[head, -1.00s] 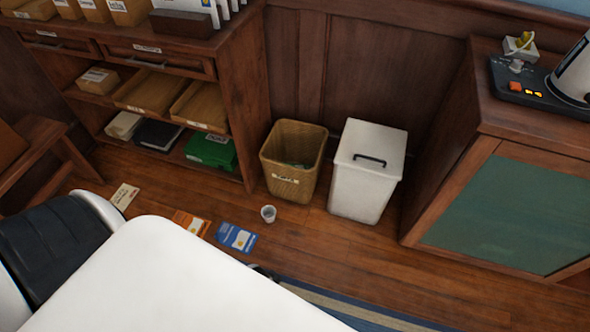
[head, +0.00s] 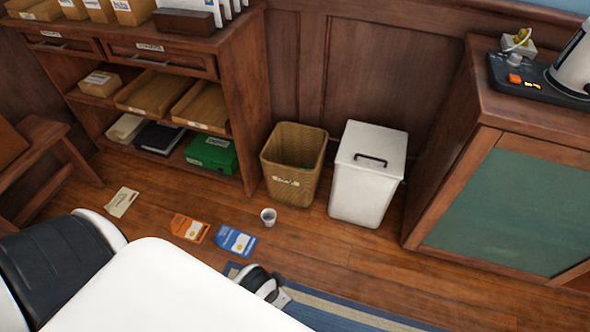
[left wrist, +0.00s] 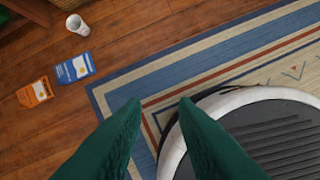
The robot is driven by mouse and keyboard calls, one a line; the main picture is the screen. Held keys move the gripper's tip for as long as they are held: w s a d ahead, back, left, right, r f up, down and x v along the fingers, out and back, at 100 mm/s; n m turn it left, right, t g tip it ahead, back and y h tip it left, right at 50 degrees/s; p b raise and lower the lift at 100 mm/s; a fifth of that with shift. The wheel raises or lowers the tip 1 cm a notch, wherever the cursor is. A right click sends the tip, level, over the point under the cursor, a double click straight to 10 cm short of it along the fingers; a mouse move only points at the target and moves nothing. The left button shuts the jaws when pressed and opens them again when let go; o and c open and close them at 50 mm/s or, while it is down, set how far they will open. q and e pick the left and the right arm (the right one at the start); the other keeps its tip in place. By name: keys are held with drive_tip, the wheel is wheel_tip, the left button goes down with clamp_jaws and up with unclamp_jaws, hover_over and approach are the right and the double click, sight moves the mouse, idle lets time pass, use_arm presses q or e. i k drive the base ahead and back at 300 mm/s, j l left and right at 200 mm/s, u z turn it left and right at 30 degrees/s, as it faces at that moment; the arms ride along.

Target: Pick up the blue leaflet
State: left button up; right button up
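The blue leaflet (head: 236,241) lies flat on the wood floor, in front of the paper cup and to the right of an orange leaflet (head: 190,229). In the left wrist view the blue leaflet (left wrist: 75,67) lies at the upper left, just off the rug's edge. The fingers of my left gripper (left wrist: 158,104) are green, apart and empty, pointing over the rug and well to the right of the leaflet. My right gripper is in neither view.
A white cup (head: 268,216) stands on the floor close by the blue leaflet. A cream leaflet (head: 121,202) lies further left. A wicker basket (head: 291,180) and a white bin (head: 367,190) stand behind. A striped rug (head: 330,308) lies in front.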

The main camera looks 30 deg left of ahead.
sight(237, 242)
drive_tip(key=i+l+u, duration=0.15)
drive_tip(key=i+l, duration=0.15)
drive_tip(key=i, duration=0.2)
drive_tip(key=u, duration=1.8)
